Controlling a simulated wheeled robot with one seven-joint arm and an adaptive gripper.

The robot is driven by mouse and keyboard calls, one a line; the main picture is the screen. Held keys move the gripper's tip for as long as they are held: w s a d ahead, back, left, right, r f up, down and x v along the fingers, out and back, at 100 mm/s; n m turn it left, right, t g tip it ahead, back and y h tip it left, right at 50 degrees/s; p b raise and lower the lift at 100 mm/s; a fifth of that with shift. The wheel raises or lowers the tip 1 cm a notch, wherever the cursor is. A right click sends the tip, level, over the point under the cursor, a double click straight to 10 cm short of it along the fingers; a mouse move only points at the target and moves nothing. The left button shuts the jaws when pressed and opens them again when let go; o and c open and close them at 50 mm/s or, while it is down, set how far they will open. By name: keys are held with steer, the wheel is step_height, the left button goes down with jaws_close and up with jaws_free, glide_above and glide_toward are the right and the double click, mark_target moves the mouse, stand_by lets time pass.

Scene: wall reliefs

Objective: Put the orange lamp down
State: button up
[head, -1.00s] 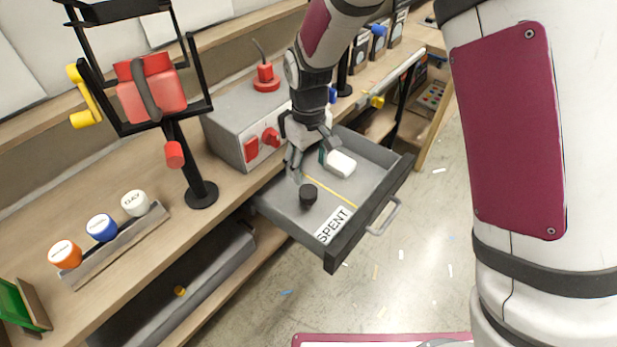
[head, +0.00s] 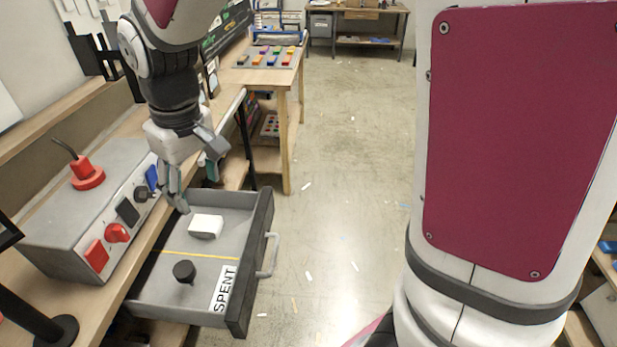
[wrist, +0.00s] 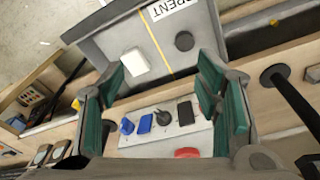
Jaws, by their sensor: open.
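I see no orange lamp in either current view. My gripper (head: 194,178) is open and empty above the far part of the open grey drawer (head: 190,302). In the wrist view its green-padded fingers (wrist: 166,98) are spread with nothing between them. The drawer carries a "SPENT" label (head: 223,289). A white rounded block (head: 206,226) lies in the drawer on the far side of a yellow line, apart from my fingers. A short black cylinder (head: 184,271) stands on the label's side of the line. Both also show in the wrist view.
A grey control box (head: 75,222) with a red button, a red knob and other switches stands on the bench left of the drawer. A black stand (head: 40,325) is at the lower left. The floor (head: 340,200) right of the drawer is mostly clear.

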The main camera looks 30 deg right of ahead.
steer(key=s+d+r+m+t, duration=0.1)
steer(key=s+d+r, duration=0.3)
steer(key=s, duration=0.5)
steer(key=s+d+r+m+t, duration=0.2)
steer(key=s+d+r+m, duration=0.2)
steer(key=s+d, duration=0.3)
steer(key=s, duration=0.2)
steer(key=shift+s+d, duration=0.35)
steer(key=shift+d, duration=0.05)
steer(key=shift+r, duration=0.1)
